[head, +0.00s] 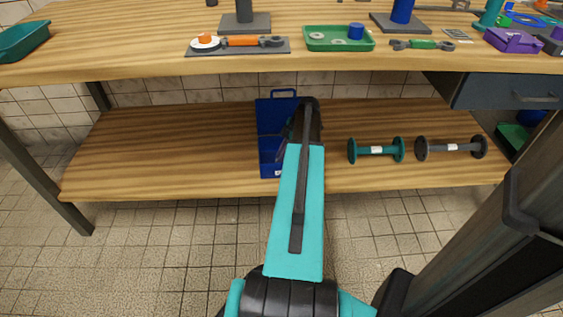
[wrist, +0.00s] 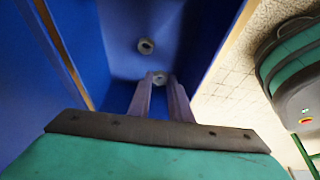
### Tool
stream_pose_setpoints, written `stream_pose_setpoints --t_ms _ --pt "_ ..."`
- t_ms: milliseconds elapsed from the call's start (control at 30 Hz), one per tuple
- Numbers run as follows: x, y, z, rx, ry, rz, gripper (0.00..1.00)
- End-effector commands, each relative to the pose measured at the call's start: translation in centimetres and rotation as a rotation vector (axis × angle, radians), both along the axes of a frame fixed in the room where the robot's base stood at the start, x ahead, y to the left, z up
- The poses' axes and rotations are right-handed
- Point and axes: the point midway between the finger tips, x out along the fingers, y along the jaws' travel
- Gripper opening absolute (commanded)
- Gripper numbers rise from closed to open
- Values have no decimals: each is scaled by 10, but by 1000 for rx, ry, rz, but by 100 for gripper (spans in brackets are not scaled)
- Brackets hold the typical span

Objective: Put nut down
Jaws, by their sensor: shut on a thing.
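In the wrist view my gripper (wrist: 159,84) points into a blue box (wrist: 110,25), with blue walls on both sides. The gripper is shut on a small grey nut (wrist: 158,77) at its fingertips. I cannot tell whether the held nut touches the box. In the head view the blue box (head: 268,150) stands on the lower wooden shelf, partly covered by my arm. My gripper and the nut are hidden there.
A teal spool (head: 376,150) and a grey spool (head: 452,147) lie on the shelf to the right. The shelf left of the box is clear. The bench above carries a green tray (head: 312,45), wrenches and a teal bin (head: 22,42). A drawer (head: 505,92) hangs at right.

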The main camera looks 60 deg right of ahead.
Motion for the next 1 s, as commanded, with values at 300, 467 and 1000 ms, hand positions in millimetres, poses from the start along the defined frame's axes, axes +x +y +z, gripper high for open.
stream_pose_setpoints --t_ms 300,467,1000 --pt "1 0 -33 0 0 1 0" --pt "1 0 -33 0 0 1 0" --pt "1 1 -35 -1 0 2 37"
